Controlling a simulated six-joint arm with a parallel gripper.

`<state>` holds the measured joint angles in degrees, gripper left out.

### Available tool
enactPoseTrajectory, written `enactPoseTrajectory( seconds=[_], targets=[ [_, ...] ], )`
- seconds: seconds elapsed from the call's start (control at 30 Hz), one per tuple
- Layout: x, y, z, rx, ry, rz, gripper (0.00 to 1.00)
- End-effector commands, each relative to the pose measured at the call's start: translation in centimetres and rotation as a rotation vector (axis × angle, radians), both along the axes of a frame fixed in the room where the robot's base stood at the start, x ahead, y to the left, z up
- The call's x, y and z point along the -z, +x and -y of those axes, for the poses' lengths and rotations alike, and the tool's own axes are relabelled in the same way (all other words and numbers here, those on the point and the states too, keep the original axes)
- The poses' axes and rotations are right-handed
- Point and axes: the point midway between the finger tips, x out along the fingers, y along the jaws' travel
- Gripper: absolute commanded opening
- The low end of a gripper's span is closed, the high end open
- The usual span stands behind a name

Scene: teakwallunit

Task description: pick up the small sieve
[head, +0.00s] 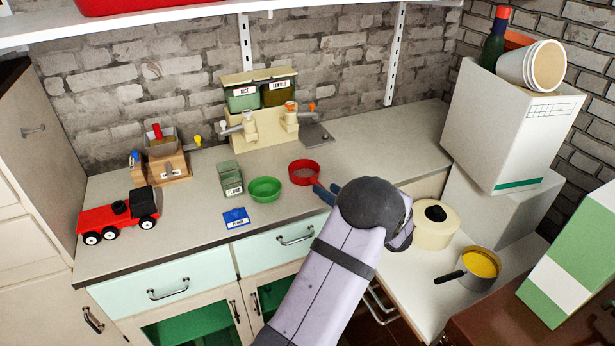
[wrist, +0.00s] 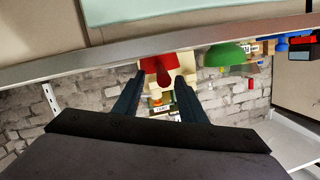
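The small sieve (head: 304,173) is red, with a round rim and a short handle, and lies on the grey counter right of the green bowl. Its handle points toward my gripper (head: 326,190). In the wrist view the red sieve (wrist: 161,64) shows at the top middle, with its handle reaching down between the fingertips. My gripper (wrist: 160,78) is open there, with a gap between each finger and the handle. My arm hides part of the counter in front of the sieve.
A green bowl (head: 265,189), a flour canister (head: 230,179) and a blue card (head: 236,218) stand left of the sieve. A beige dispenser (head: 262,128) is behind. A lidded cream pot (head: 435,225) and a yellow-filled saucepan (head: 480,268) are at right. A toy truck (head: 118,214) is far left.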

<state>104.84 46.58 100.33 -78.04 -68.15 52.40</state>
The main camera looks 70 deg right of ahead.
Motion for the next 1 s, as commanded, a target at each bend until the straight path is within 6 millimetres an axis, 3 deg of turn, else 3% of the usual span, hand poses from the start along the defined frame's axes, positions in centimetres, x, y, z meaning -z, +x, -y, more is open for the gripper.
enactPoseTrajectory(
  seconds=[0.17, 0.53, 0.87, 0.9, 1.0],
  targets=[
    [0.1, 0.4, 0.2, -0.001, 0.0, -0.001, 0.38],
    [1.0, 3.7, 2.5, -0.001, 0.0, -0.001, 0.38],
    [1.3, 4.2, 2.9, 0.001, -0.001, -0.001, 0.38],
    [1.3, 4.2, 2.9, 0.001, -0.001, -0.001, 0.35],
    [1.3, 4.2, 2.9, 0.001, -0.001, -0.001, 0.11]
  ],
)
